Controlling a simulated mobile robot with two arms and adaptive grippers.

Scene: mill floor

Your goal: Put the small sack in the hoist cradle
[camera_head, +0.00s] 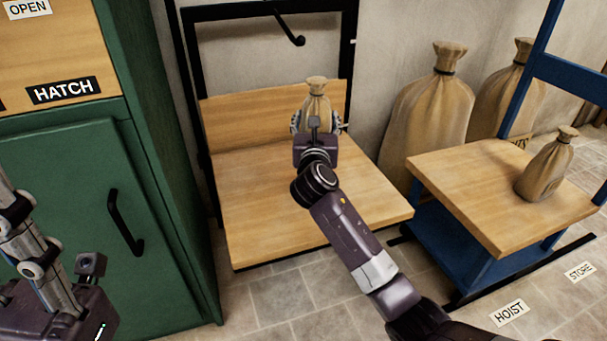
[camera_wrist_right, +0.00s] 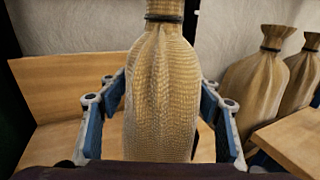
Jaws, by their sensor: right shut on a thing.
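A small tan sack (camera_head: 317,108) with a dark tie at its neck is held upright by my right gripper (camera_head: 318,122). In the right wrist view the sack (camera_wrist_right: 162,95) fills the space between the fingers (camera_wrist_right: 160,125), which close on its sides. It is over the wooden platform (camera_head: 290,225) in a black frame, apparently the hoist cradle, near its backboard (camera_head: 245,122). I cannot tell whether the sack's bottom touches the platform; the gripper hides it. My left gripper (camera_head: 28,240) is partly in view at the lower left; its opening is unclear.
Another small sack (camera_head: 548,165) stands on a blue-framed wooden-topped stand (camera_head: 470,185) at the right. Large sacks (camera_head: 425,110) stand behind it. A green cabinet (camera_head: 75,190) with a black handle is at the left. Floor labels read HOIST (camera_head: 509,313) and STORE (camera_head: 580,271).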

